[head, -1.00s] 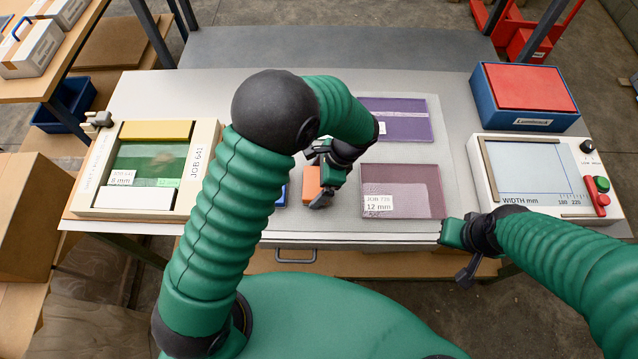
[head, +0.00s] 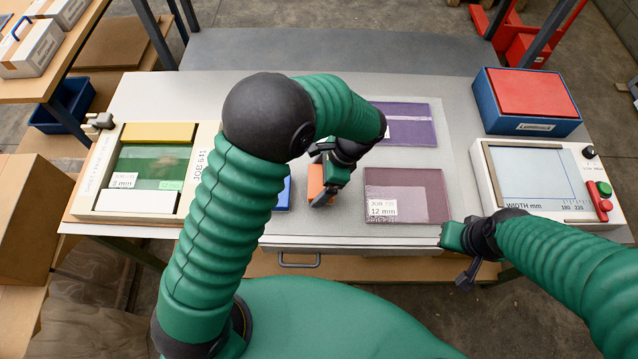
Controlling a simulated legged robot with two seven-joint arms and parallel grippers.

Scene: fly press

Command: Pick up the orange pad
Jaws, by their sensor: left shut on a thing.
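The orange pad (head: 315,180) is a small block on the grey table, left of the purple-brown plate marked 12 mm. My left gripper (head: 322,196) comes down over it from above and is shut on it. The gripper's fingers and wrist cover the pad's right side. I cannot tell whether the pad is clear of the table.
A blue pad (head: 284,195) lies just left of the orange pad, partly behind my left arm. The 12 mm plate (head: 425,190) and a purple plate (head: 415,122) lie to the right. A framed tray (head: 205,165) is at left, a width gauge (head: 490,185) at right.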

